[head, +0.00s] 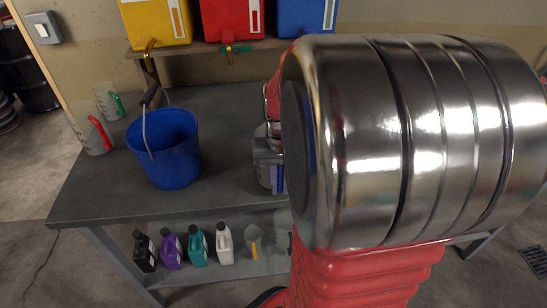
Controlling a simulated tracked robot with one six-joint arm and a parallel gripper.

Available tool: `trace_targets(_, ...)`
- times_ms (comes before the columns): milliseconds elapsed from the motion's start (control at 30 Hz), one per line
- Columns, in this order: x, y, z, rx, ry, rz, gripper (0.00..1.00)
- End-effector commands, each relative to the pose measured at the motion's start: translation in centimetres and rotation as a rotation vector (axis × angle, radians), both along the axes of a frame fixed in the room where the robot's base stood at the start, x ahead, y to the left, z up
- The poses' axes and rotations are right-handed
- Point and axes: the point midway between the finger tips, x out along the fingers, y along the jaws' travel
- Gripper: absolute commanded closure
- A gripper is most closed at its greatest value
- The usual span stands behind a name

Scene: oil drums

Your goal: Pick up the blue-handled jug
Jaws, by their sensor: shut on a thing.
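The blue-handled jug (263,176) is at the middle of the bench top, just left of my large arm link. A strip of its blue handle (280,178) shows at its right side. My gripper (268,157) is at the jug's upper part and shut on it. My arm hides much of the gripper and the jug's right side. I cannot tell whether the jug touches the bench.
A blue bucket (165,150) stands left on the grey bench (222,110), near red-handled (93,135) and green-handled (109,101) jugs. Yellow (155,20), red (233,18) and blue (306,15) tapped containers sit above. Several bottles (197,245) line the lower shelf.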

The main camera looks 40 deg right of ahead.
Motion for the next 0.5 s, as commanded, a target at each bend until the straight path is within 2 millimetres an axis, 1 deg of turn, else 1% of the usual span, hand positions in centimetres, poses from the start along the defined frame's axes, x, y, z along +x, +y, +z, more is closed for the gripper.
trace_targets(300, 0.0, 0.0, 0.2, -0.001, -0.001, 0.000, 1.00)
trace_targets(367, 0.1, 0.0, 0.4, -0.001, -0.002, 0.001, 1.00)
trace_targets(500, 0.1, -0.1, 1.8, -0.003, -0.003, 0.001, 1.00)
